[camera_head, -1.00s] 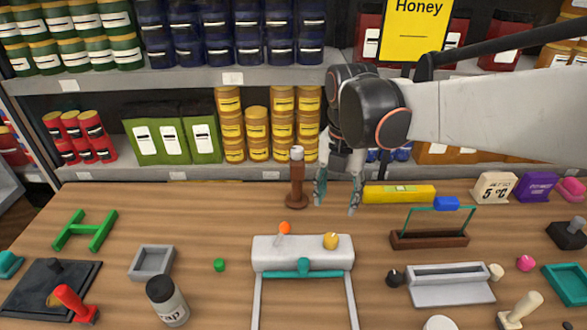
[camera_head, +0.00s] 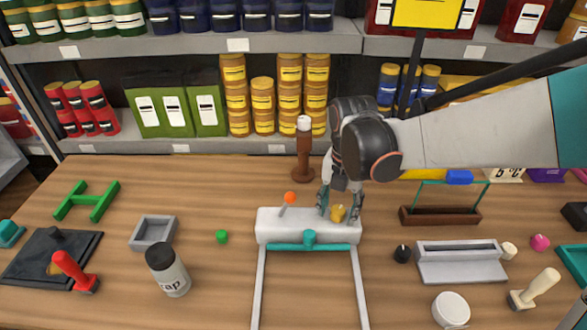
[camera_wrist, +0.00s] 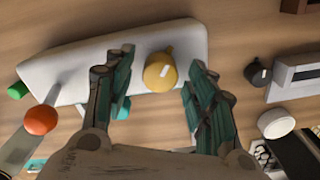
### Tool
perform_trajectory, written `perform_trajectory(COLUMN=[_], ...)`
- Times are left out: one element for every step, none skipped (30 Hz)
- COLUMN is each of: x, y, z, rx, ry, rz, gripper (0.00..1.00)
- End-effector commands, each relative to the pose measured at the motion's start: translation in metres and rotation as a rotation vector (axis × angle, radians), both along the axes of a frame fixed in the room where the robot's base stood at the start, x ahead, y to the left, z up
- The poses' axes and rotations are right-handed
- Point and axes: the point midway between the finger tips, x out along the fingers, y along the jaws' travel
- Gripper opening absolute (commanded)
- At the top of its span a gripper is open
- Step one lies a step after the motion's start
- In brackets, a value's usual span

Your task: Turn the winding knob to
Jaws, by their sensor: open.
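A yellow round knob (camera_head: 338,214) with a white mark sits on the right part of a white block-shaped device (camera_head: 282,225) on the table. In the wrist view the knob (camera_wrist: 159,72) shows between my fingers. My gripper (camera_head: 339,206) is open and points down at the knob, one finger on each side. I cannot tell whether the fingers touch it. An orange ball on a stick (camera_head: 290,198) stands on the left part of the device. A teal bar (camera_head: 309,239) runs along the device's front.
A brown post with a white top (camera_head: 304,150) stands behind the device. A small green piece (camera_head: 221,237) lies to its left. A dark small knob (camera_head: 402,254) and a grey tray-like object (camera_head: 462,262) are to its right. Shelves with jars stand behind the table.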

Motion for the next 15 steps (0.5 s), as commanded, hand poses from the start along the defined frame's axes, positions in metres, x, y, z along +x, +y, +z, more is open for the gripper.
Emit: perform_trajectory(x=[0.0007, 0.0008, 0.0007, 0.0007, 0.0006, 0.0006, 0.0006, 0.0006, 0.0006, 0.0006, 0.0006, 0.0006, 0.0006, 0.0006, 0.0006], y=[0.0004, 0.0005, 0.0004, 0.0004, 0.0005, 0.0005, 0.0005, 0.0005, 0.0005, 0.0005, 0.0005, 0.0005, 0.0005, 0.0005, 0.0005], z=[-0.0022, -0.0027, -0.0029, -0.0029, -0.0028, -0.0027, -0.0026, -0.0025, -0.0025, -0.0025, -0.0025, -0.0024, -0.0024, -0.0024, -0.0024], rx=[0.000, 0.000, 0.000, 0.000, 0.000, 0.000, 0.000, 0.000, 0.000, 0.000, 0.000, 0.000, 0.000, 0.000, 0.000], ry=[0.000, 0.000, 0.000, 0.000, 0.000, 0.000, 0.000, 0.000, 0.000, 0.000, 0.000, 0.000, 0.000, 0.000, 0.000], rz=[0.001, 0.001, 0.001, 0.001, 0.001, 0.001, 0.001, 0.001, 0.001, 0.001, 0.001, 0.001, 0.001, 0.001, 0.001], gripper=[0.51, 0.51, 0.51, 0.51, 0.51, 0.51, 0.51, 0.51, 0.51, 0.46, 0.40, 0.30, 0.24, 0.17, 0.08])
